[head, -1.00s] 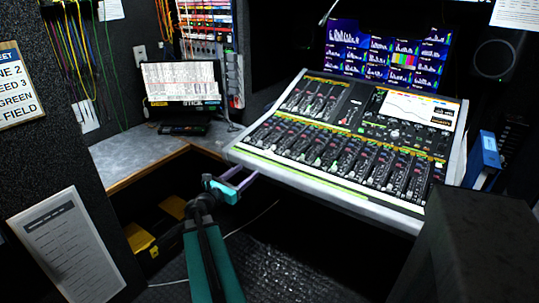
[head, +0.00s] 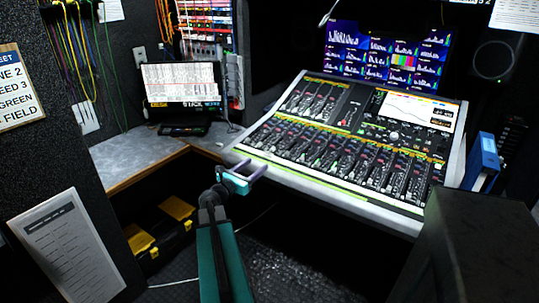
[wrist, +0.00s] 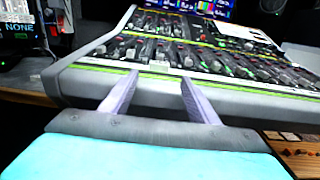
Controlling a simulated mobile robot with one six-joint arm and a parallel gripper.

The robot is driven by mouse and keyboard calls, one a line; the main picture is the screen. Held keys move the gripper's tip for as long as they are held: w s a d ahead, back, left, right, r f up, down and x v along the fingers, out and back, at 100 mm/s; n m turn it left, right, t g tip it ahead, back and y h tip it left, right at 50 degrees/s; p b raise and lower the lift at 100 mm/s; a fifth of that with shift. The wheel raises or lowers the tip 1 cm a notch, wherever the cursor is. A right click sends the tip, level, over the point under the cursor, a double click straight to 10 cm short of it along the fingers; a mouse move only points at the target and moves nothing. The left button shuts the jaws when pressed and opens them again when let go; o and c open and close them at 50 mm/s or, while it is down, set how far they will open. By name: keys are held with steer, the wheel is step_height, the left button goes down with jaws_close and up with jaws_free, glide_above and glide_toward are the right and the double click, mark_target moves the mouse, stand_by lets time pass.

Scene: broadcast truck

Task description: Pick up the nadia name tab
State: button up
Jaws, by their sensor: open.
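I cannot pick out the nadia name tab in either view; no lettering on the console is legible at this size. The mixing console (head: 330,182) has a yellow strip across its faders and a green strip along its front edge. My gripper (head: 252,169) is open and empty at the console's front left edge. In the wrist view its two purple fingers (wrist: 158,80) point at the front edge and green strip, apart from each other with nothing between them. Whether they touch the console is unclear.
A grey desk (head: 130,158) with a laptop (head: 182,86) lies to the left. A dark block (head: 480,245) stands at the front right. A yellow and black case (head: 165,235) sits under the desk. A brown panel with small pale pieces (wrist: 295,145) shows at lower right.

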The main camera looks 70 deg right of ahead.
mark_target(267, 155)
steer(key=shift+x, duration=1.3)
steer(key=shift+r+p+x, duration=0.2)
steer(key=shift+p+x, duration=0.05)
steer(key=shift+x, duration=0.65)
steer(key=shift+r+p+x, duration=0.15)
steer(key=shift+p+x, duration=0.05)
steer(key=shift+x, duration=1.55)
steer(key=shift+c, duration=0.2)
steer(key=c, duration=1.1)
